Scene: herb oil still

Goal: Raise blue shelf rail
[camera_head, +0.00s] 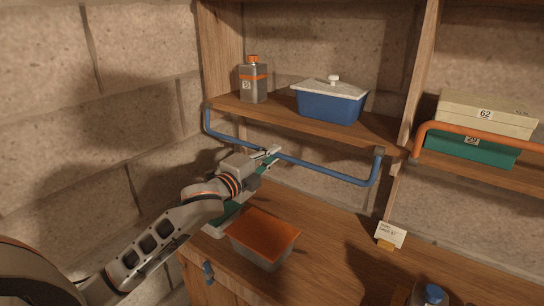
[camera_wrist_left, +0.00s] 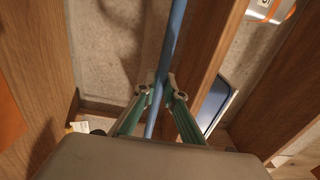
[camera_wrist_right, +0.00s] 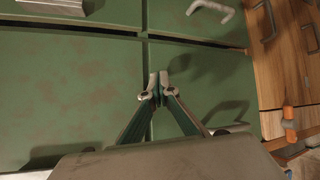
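The blue shelf rail (camera_head: 325,173) is a U-shaped bar. It hangs below the front edge of the left wooden shelf (camera_head: 300,119), its two ends rising to the shelf. My left gripper (camera_head: 270,154) is at the bar, left of its middle. In the left wrist view, the blue rail (camera_wrist_left: 176,35) runs between the fingertips of my left gripper (camera_wrist_left: 160,88), which appear closed against both sides of it. My right gripper (camera_wrist_right: 157,83) is shut and empty, in front of green panels, and is outside the head view.
A grey bottle (camera_head: 253,85) and a blue lidded box (camera_head: 328,105) stand on the left shelf. An orange rail (camera_head: 470,132) stands raised on the right shelf before stacked boxes (camera_head: 487,117). An orange-topped container (camera_head: 262,240) and a small card (camera_head: 391,234) are on the counter below.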

